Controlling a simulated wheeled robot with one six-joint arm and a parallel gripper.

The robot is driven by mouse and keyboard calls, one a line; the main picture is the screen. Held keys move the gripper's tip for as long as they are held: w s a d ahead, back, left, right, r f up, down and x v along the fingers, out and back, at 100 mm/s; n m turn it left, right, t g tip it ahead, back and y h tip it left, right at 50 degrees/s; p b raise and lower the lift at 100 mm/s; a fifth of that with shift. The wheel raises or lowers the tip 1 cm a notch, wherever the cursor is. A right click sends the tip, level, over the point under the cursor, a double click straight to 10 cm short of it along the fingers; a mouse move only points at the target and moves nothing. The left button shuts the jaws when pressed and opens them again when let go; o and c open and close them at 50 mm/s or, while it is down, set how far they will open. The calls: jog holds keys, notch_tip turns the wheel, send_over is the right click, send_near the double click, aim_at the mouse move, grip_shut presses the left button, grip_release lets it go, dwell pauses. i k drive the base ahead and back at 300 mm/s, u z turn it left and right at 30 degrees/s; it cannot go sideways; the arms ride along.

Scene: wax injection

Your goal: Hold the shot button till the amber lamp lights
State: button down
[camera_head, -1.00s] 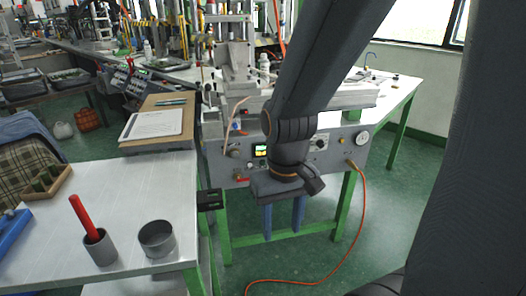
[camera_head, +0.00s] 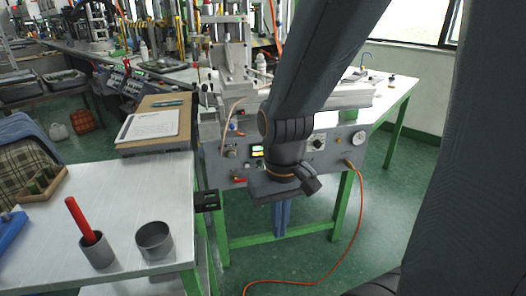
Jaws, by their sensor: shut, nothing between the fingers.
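The grey control panel (camera_head: 322,158) on the front of the injection machine carries knobs, a dial gauge (camera_head: 359,138) and a small glowing green display (camera_head: 257,151). A small amber fitting (camera_head: 337,140) sits near the right-hand knob; I cannot tell whether it is the lamp or whether it is lit. I cannot pick out the shot button; my arm covers the middle of the panel. My gripper (camera_head: 282,232) hangs in front of the panel, its blue fingers pointing down below the panel's lower edge. They are together, empty, and appear to touch nothing.
A black box (camera_head: 207,200) sits at the panel's lower left. A red lever (camera_head: 239,180) is on the panel. An orange hose (camera_head: 359,210) runs from it to the floor. The left table (camera_head: 120,200) holds a cup with a red stick (camera_head: 97,250) and an empty cup (camera_head: 154,240).

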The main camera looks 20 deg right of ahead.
aim_at(231, 156)
jog(key=z, duration=0.55)
jog(key=k, duration=0.65)
jog(key=z, duration=0.75)
jog(key=i, duration=0.95)
jog(key=u, duration=0.55)
